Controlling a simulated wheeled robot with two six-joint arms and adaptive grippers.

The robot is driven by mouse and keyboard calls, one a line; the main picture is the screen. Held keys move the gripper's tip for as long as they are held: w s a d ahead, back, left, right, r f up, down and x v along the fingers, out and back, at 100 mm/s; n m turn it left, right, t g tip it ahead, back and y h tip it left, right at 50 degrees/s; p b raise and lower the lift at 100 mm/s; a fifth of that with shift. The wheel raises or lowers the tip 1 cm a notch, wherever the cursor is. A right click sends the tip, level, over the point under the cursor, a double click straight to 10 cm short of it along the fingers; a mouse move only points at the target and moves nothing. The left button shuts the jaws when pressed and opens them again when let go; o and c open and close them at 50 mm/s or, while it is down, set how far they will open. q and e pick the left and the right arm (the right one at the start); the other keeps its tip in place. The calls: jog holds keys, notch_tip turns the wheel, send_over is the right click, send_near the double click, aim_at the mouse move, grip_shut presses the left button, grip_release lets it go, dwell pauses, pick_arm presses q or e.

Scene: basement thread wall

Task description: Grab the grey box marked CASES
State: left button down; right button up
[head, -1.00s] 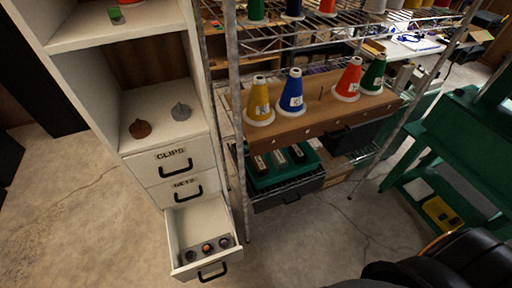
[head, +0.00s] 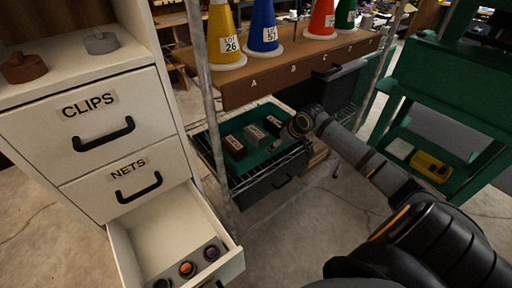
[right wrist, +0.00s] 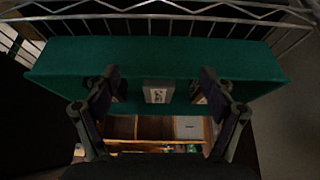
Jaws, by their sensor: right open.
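A grey box (head: 254,134) with a pale label sits in the middle of a row of three small boxes on a green-lined tray (head: 212,163). The label's words are too small to read. In the right wrist view the grey box (right wrist: 158,92) shows between the two fingers. My right gripper (right wrist: 158,86) is open and empty. In the head view my right arm reaches in from the right, its wrist beside the tray's right end; the fingers are hard to make out there. The left gripper is not in view.
Dark boxes stand at either side, one brown (head: 235,148) and one darker (head: 272,124). A wooden shelf (head: 300,66) with coloured cones hangs above the tray. A metal post (head: 206,110) and an open drawer (head: 165,235) are at the left.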

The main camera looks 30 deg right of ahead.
jog(key=b, duration=0.2)
send_near(256, 132)
jog(key=x, duration=0.5)
jog(key=shift+w+d+f, duration=0.1)
jog(key=shift+w, duration=0.05)
jog(key=b+x, duration=0.1)
jog(key=x, duration=0.3)
jog(key=shift+w+f, duration=0.1)
jog(key=shift+f, duration=0.05)
jog(key=shift+w+f, duration=0.25)
jog(key=shift+f, duration=0.15)
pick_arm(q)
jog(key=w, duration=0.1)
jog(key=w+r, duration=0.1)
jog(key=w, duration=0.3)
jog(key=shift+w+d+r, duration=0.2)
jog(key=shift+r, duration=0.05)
pick_arm(e)
jog(key=shift+r, duration=0.1)
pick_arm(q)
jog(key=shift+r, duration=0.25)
pick_arm(e)
jog(key=shift+f, duration=0.3)
jog(key=shift+c, duration=0.4)
jog(key=c, duration=1.2)
